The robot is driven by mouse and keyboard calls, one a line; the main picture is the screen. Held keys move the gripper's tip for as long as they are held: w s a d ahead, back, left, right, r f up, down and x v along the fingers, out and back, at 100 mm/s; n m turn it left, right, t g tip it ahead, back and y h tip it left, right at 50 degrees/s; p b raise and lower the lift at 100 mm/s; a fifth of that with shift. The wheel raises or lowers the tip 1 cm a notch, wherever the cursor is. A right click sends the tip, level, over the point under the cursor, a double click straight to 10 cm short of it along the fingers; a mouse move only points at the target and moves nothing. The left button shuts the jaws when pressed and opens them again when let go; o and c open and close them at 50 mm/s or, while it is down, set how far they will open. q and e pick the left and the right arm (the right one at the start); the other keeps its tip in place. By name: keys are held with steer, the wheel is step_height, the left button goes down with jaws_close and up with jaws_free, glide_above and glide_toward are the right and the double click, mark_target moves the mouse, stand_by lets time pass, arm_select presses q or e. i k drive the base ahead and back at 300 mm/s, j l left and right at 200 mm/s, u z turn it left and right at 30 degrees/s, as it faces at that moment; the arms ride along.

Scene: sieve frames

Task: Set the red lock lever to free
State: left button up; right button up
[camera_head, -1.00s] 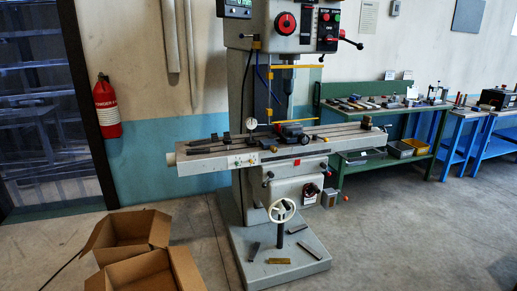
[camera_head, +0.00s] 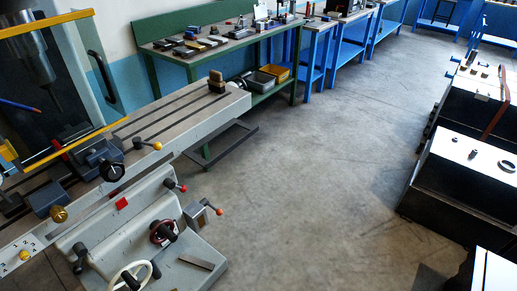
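The milling machine (camera_head: 200,130) stands at the left with its long slotted table running diagonally. On its front below the table is a short lever with a red ball end (camera_head: 181,188). A second red-ended handle (camera_head: 218,211) sits on a grey box lower right of it. A flat red piece (camera_head: 121,203) is on the front of the saddle. I cannot tell which of these is the lock lever, and no free or locked marking is readable. Neither of my grippers is in view.
A white handwheel (camera_head: 133,276) and a lever with a yellow knob (camera_head: 156,146) are on the machine. A green workbench (camera_head: 150,62) with small parts stands behind. Black-sided cabinets (camera_head: 460,185) stand at the right. The grey floor (camera_head: 310,170) between is clear.

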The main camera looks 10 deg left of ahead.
mark_target(176, 186)
steer(key=i+l+z, duration=0.1)
steer(key=i+z, duration=0.2)
steer(key=i, duration=0.35)
steer(key=i+z, duration=0.3)
steer(key=i, duration=0.3)
steer(key=i+u, duration=0.4)
steer(key=i+l+u, duration=0.2)
steer(key=u, duration=0.25)
steer(key=i+l+u, duration=0.4)
steer(key=i+u, duration=0.1)
steer(key=u, duration=0.3)
steer(key=i+l+u, duration=0.1)
steer(key=u, duration=0.35)
steer(key=i+l+u, duration=0.1)
steer(key=u, duration=0.3)
steer(key=i+l+u, duration=0.1)
steer(key=u, duration=0.3)
steer(key=l+u, duration=0.25)
steer(key=u, duration=0.2)
steer(key=l+u, duration=0.2)
steer(key=u, duration=0.2)
